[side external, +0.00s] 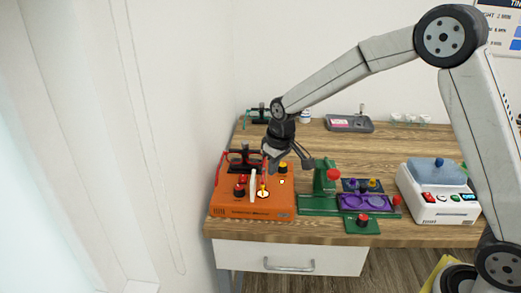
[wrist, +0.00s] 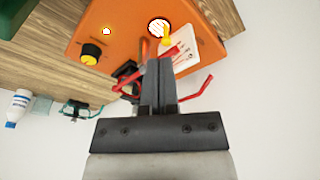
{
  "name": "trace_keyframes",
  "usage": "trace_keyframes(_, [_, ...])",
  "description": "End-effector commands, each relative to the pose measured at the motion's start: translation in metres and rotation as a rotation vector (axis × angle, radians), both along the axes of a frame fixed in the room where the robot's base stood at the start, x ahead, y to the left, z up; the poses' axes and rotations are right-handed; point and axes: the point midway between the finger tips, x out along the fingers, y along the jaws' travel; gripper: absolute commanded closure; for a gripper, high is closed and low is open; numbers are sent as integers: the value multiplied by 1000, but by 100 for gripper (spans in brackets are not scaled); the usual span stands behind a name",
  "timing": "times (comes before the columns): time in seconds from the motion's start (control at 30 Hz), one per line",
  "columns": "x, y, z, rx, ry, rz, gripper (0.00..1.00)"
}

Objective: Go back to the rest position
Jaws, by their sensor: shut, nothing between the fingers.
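My gripper (side external: 270,158) hangs over the orange box (side external: 272,208) on the left part of the table. In the wrist view my gripper (wrist: 162,68) has its two fingers together, with nothing visible between them. The fingertips are close to a white gauge panel (wrist: 187,48) and a yellow-tipped piece (wrist: 166,36) on the box. I cannot tell whether they touch. A black-and-yellow knob (wrist: 91,53) sits on the box, and red leads (wrist: 202,90) show beside and behind the fingers.
A green stand with a red knob (side external: 332,175) and a purple tray (side external: 363,203) are right of the box. A white machine with a blue lid (side external: 437,188) stands further right. A grey tray (side external: 349,123) lies at the back. Bare wood (side external: 385,150) lies between.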

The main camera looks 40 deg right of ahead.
Motion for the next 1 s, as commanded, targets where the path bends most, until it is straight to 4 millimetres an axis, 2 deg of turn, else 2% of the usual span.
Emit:
trace_keyframes(0.03, [-13, -2, 1, 0, -3, -10, 100])
trace_keyframes(0.33, [-86, -9, -1, 3, -22, -64, 100])
trace_keyframes(0.7, [-180, -15, -14, 8, -42, -125, 100])
trace_keyframes(0.83, [-201, -16, -18, 9, -46, -138, 100])
trace_keyframes(1.0, [-212, -16, -21, 11, -48, -145, 100])
